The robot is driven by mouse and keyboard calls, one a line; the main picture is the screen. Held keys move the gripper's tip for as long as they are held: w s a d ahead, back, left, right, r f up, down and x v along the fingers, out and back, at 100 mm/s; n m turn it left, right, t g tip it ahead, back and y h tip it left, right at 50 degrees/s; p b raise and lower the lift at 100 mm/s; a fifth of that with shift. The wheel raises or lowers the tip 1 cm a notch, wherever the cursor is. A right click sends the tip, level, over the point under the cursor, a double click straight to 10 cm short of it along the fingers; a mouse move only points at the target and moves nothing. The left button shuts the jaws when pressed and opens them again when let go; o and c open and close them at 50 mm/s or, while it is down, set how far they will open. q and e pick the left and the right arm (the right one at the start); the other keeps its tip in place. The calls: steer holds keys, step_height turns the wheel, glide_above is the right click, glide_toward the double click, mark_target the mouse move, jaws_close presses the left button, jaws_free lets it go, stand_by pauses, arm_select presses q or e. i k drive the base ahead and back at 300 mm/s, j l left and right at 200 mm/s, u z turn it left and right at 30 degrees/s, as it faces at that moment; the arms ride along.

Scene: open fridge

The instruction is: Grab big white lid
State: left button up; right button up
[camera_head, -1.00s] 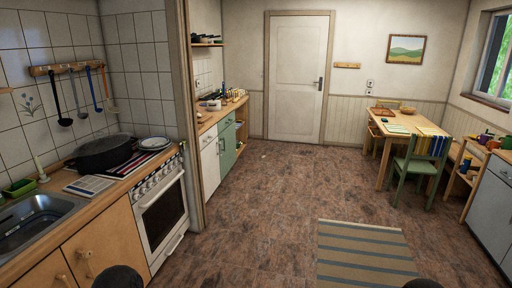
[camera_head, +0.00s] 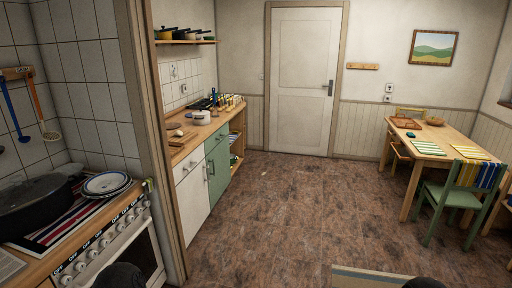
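I cannot make out a separate big white lid for certain. A small white pot (camera_head: 202,117) stands on the far wooden counter; it seems to have a lid on, but it is too small to be sure. Neither of my grippers is in view. Only dark rounded parts, probably of my own arms, show at the bottom edge.
A table (camera_head: 440,148) and green chair (camera_head: 455,195) stand at the right.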

mark_target(201, 113)
steer(key=i, duration=6.1)
steer(key=i+u, duration=0.35)
steer(key=i+l+u, duration=0.2)
steer(key=i+u, duration=0.15)
steer(key=i+l+u, duration=0.35)
steer(key=i+j, duration=0.05)
